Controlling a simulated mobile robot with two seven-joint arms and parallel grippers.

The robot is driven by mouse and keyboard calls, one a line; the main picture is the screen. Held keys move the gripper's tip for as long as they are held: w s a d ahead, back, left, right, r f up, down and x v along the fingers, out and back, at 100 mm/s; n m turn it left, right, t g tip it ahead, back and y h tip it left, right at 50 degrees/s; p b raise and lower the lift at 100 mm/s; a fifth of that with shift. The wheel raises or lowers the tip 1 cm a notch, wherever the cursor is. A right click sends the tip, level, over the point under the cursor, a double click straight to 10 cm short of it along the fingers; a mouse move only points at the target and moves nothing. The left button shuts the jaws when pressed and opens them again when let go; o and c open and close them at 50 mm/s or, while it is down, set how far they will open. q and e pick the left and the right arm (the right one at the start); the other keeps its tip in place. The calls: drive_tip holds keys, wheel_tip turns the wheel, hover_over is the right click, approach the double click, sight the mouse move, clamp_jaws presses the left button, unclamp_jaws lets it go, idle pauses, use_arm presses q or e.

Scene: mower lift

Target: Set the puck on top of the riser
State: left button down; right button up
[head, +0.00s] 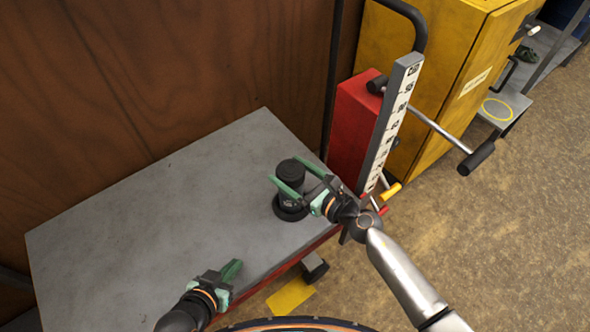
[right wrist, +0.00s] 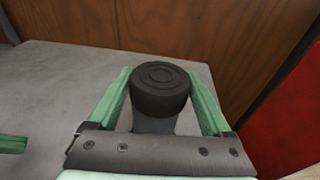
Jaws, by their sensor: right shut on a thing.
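The black round puck (head: 291,171), with ring grooves on its top, is between the green fingers of my right gripper (head: 291,183). In the right wrist view the puck (right wrist: 160,88) sits between both fingertips, and the gripper is shut on it. Below it is a grey upright body with a wide dark base, which looks like the riser (head: 290,210), on the grey table. The puck appears to be over it; I cannot tell if they touch. My left gripper (head: 231,270) is low over the table's front edge, apart from both; its finger gap is unclear.
The grey table top (head: 150,220) is clear to the left. A brown wooden wall (head: 180,70) stands behind it. A red box with a scale post (head: 390,120) and crank handle is close right of the gripper. A yellow cabinet (head: 440,70) stands behind that.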

drive_tip(key=shift+a, duration=0.1)
drive_tip(key=o, duration=1.3)
drive_tip(key=shift+s+f, duration=0.1)
drive_tip(key=shift+c, duration=0.2)
drive_tip(key=shift+s+d, duration=0.15)
drive_tip(key=shift+d, duration=0.05)
drive_tip(key=s+d+m+t+h, duration=0.2)
drive_tip(key=s+d+m+h, duration=0.15)
drive_tip(key=d+m, duration=0.6)
drive_tip(key=s+d+m+t+h, duration=0.1)
drive_tip(key=s+d+m+h, duration=0.3)
drive_tip(key=m, duration=1)
drive_tip(key=s+f+m+g, duration=0.5)
drive_tip(key=s+f+m, duration=0.5)
drive_tip(key=m, duration=0.8)
drive_tip(key=shift+s+a+m+g, duration=0.25)
drive_tip(key=shift+s+m+g, duration=0.15)
drive_tip(key=shift+s, duration=0.2)
drive_tip(key=shift+f, duration=0.1)
